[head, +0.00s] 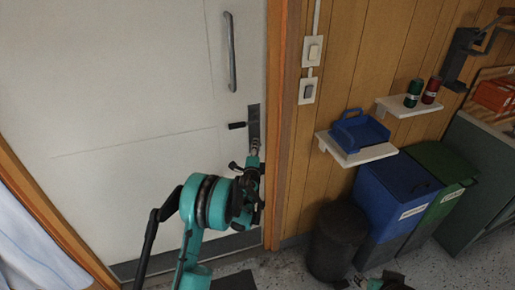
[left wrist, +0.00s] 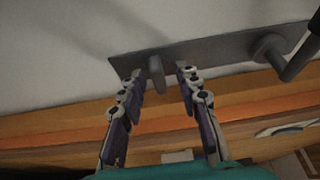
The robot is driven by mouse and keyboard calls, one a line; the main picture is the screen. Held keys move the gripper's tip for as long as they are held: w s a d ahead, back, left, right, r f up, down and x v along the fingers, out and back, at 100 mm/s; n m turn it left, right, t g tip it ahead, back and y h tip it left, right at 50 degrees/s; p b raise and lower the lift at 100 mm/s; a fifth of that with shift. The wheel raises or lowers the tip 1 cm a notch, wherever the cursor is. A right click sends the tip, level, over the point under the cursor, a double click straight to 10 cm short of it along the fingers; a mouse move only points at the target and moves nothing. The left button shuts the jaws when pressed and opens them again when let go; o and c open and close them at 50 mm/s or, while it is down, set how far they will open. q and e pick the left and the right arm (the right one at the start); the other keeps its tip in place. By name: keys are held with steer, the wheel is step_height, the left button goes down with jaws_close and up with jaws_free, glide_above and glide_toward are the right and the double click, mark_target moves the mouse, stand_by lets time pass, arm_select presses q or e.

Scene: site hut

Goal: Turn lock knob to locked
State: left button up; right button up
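The lock knob (left wrist: 156,74) is a small grey tab on a dark lock plate (left wrist: 215,50) in the left wrist view. It points roughly along the fingers. My left gripper (left wrist: 162,76) is open, with one finger on each side of the knob. The left finger is close to the knob; I cannot tell if it touches. A gap shows on the right side. In the head view the lock plate (head: 254,118) is on the white door (head: 130,90), and my left gripper (head: 255,148) covers its lower end, hiding the knob.
A lever handle (head: 237,125) sticks out above the knob; it also shows in the left wrist view (left wrist: 270,47). The wooden door frame (head: 275,150) is close on the right. A black bin (head: 337,240) and a blue bin (head: 395,200) stand right. Part of my right arm shows at the bottom edge.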

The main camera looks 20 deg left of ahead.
arm_select(q)
steer(key=s+d, duration=0.2)
steer(key=s, duration=0.9)
steer(key=shift+s+d, duration=0.3)
steer(key=shift+s, duration=0.1)
steer(key=s+a+r+n+g+y, duration=0.3)
steer(key=s+a+r+n+g, duration=0.15)
steer(key=s+r+n, duration=0.55)
steer(key=s+d+f+n+g+h, duration=0.2)
steer(key=s+d, duration=0.1)
steer(key=s, duration=0.5)
steer(key=s+d+f+n+g+h, duration=0.1)
steer(key=s+d+g+h, duration=0.1)
steer(key=s, duration=0.7)
steer(key=s+d+f+n+g+h, duration=0.2)
steer(key=s+d, duration=0.2)
steer(key=s, duration=0.5)
steer(key=shift+f+n, duration=0.3)
steer(key=shift+f, duration=0.05)
